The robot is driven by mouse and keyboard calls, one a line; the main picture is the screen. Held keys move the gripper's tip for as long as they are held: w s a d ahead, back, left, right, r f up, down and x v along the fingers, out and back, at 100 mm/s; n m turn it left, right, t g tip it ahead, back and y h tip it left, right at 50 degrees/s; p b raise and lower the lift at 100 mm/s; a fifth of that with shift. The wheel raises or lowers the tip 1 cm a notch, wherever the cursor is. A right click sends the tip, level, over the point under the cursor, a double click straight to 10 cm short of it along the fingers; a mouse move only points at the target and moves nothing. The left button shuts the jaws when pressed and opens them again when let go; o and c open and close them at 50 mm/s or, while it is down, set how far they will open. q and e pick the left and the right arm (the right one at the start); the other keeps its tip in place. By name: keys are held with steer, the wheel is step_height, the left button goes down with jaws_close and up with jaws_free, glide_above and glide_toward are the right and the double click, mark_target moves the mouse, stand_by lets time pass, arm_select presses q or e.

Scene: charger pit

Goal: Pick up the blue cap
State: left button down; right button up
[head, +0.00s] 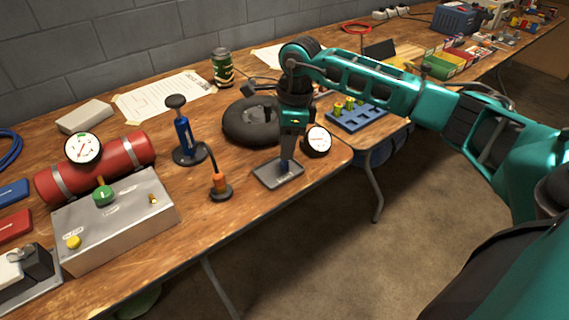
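My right gripper (287,154) points down over a small grey plate (278,174) near the table's front edge. A small blue piece (285,165), which looks like the blue cap, shows right at the fingertips, just above the plate. The gripper hides most of it. I cannot tell whether the fingers are closed on it or only around it. My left gripper is not in view.
A round gauge (317,140) stands close right of my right gripper. A black tyre (248,121) lies behind it. A blue pump (185,136) and a metal box (116,222) with a green knob stand left. A blue tray (345,123) lies right.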

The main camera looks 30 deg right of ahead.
mark_target(285, 164)
steer(key=f, duration=0.4)
steer(key=shift+w+f+b, duration=0.2)
steer(key=shift+f+b, duration=0.15)
steer(key=shift+c, duration=0.4)
jaws_close()
